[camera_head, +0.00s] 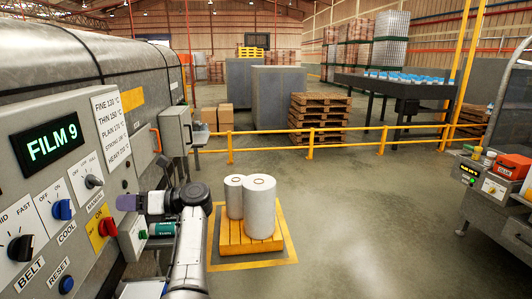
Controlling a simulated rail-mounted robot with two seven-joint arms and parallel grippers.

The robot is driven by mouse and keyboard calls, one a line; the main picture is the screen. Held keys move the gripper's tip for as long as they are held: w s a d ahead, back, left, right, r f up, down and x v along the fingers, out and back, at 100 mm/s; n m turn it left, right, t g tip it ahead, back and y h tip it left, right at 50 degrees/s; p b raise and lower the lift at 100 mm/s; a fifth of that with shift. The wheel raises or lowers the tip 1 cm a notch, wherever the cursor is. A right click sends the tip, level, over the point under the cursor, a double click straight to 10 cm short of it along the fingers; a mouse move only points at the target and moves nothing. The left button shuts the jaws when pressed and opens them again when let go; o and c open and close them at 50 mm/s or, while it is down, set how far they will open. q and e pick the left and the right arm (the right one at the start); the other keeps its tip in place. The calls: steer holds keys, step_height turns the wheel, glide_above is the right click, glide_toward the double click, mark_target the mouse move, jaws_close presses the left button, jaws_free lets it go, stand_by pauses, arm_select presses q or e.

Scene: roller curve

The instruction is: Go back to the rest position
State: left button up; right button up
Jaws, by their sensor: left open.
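My left arm comes up from the bottom of the head view and bends left toward the grey control panel (75,185). My left gripper (128,202) is at the panel's right part, near the red switch on a yellow plate (107,226). It is open and seems to hold nothing. It is small and seen from the side, so I cannot tell whether it touches the panel. The panel's green display (49,145) reads "FILM 9". My right gripper is not in view.
Two pale film rolls (260,208) stand upright on a yellow pallet (232,240), right of my left arm. A grey box with an orange handle (174,130) juts from the machine above the arm. A yellow railing (310,140) crosses behind. Open floor lies right of the pallet.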

arm_select(q)
steer(key=w+d+r+m+t+h, duration=0.25)
steer(key=w+r+m+t, duration=0.85)
steer(key=m+t, duration=0.75)
steer(key=s+d+r+m+t+h, duration=0.2)
steer(key=d+r+m+t+h, duration=0.15)
steer(key=r+m+h, duration=0.4)
steer(key=s+d+r+m+t+h, duration=0.25)
steer(key=r+m+t+h, duration=0.2)
steer(key=m+h, duration=0.55)
steer(key=s+d+f+m+g+y, duration=0.15)
steer(key=s+f+m+g, duration=0.3)
steer(key=s+f, duration=0.85)
steer(key=s+d+f+m+g, duration=0.35)
steer(key=s+f+m, duration=0.35)
steer(key=f, duration=1.1)
steer(key=s+d+f+m+g, duration=0.2)
steer(key=s+f+m+g, duration=0.25)
steer(key=s+f, duration=0.9)
steer(key=s+f+g, duration=0.7)
steer(key=s+f, duration=1.3)
step_height(320, 180, up, 26)
steer(key=p, duration=2.7)
steer(key=shift+w+d+r, duration=0.25)
steer(key=shift+w+d, duration=0.1)
steer(key=shift+d, duration=0.05)
